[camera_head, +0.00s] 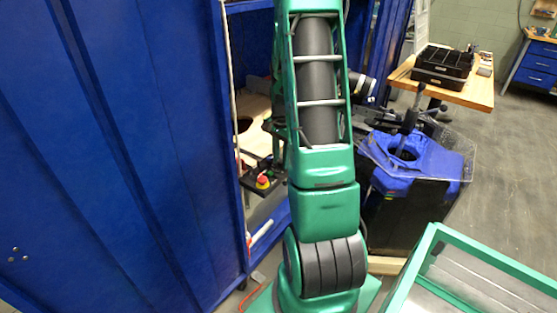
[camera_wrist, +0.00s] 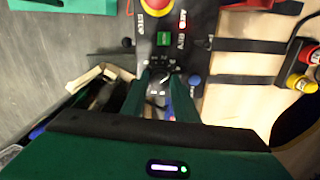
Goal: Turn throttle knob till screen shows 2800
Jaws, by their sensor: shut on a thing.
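In the wrist view, the throttle knob (camera_wrist: 163,80) is a dark round knob with pale marks around it, low on a black control panel (camera_wrist: 185,55). My gripper (camera_wrist: 160,91) is shut on the knob, with its dark green fingers on either side. A small green square (camera_wrist: 163,39) sits above the knob on the panel; I cannot tell whether it is the screen, and no number is readable. A red button on a yellow surround (camera_wrist: 157,6) is at the panel's top. In the head view, the control box shows its red and yellow button (camera_head: 263,181); my arm hides the gripper and knob there.
A blue door or panel (camera_head: 110,150) fills the left of the head view. A blue and black machine with a clear cover (camera_head: 420,160) stands right of my arm. A wooden table (camera_head: 480,97) carries black trays (camera_head: 443,65). A green frame (camera_head: 480,262) is at front right.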

